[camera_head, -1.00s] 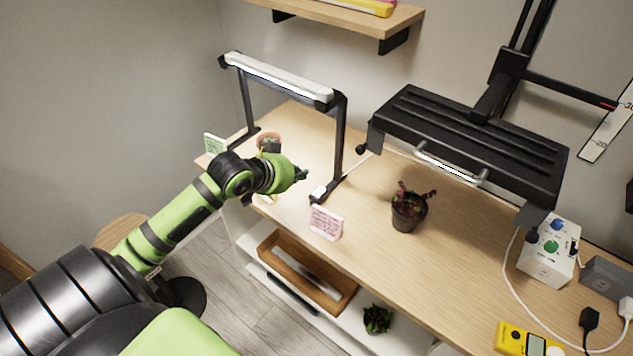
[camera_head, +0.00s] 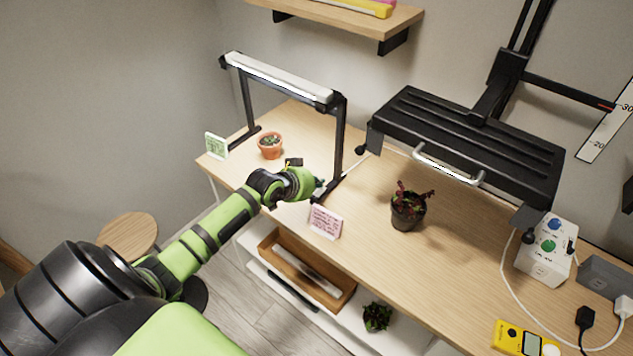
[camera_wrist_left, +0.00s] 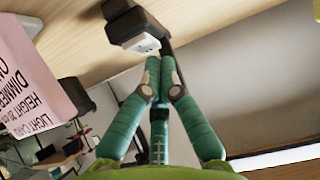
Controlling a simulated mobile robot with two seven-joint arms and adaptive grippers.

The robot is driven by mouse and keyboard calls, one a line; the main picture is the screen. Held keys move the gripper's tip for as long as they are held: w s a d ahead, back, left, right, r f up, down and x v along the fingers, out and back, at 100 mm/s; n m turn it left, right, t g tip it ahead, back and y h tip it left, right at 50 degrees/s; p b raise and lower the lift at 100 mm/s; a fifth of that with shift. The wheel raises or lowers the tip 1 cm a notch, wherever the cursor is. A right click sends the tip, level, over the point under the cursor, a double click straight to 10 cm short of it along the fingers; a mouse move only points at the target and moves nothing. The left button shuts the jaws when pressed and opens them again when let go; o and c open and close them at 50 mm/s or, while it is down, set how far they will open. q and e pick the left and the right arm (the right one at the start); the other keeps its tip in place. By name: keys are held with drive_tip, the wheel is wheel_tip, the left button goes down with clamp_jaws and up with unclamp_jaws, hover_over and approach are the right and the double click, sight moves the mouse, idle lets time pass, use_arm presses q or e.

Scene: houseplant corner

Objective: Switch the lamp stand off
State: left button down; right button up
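The lamp stand (camera_head: 338,150) is a black frame with a long white light bar (camera_head: 275,78) across its top, standing on the left of the wooden table. In the left wrist view, its black foot (camera_wrist_left: 120,12) carries a small block with a white switch face (camera_wrist_left: 146,45). My left gripper (camera_head: 320,184) is at the foot of the stand's right leg and hides the switch in the head view. In the left wrist view, its two fingers (camera_wrist_left: 160,62) are together, empty, with tips right by the white face; I cannot tell whether they touch. My right gripper is out of view.
A pink card (camera_head: 325,222) stands close beside the left gripper. A small cactus in a terracotta pot (camera_head: 270,152) and a green card (camera_head: 216,146) are left of it. A dark potted plant (camera_head: 408,216) and a black hanging fixture (camera_head: 465,140) are to the right.

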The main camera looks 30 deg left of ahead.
use_arm(q)
drive_tip(key=shift+w+f, duration=0.15)
drive_tip(key=shift+f, duration=0.2)
drive_tip(key=shift+w, duration=0.15)
drive_tip(key=shift+w+d+r, duration=0.1)
drive_tip(key=shift+w+r, duration=0.05)
drive_tip(key=shift+w, duration=0.5)
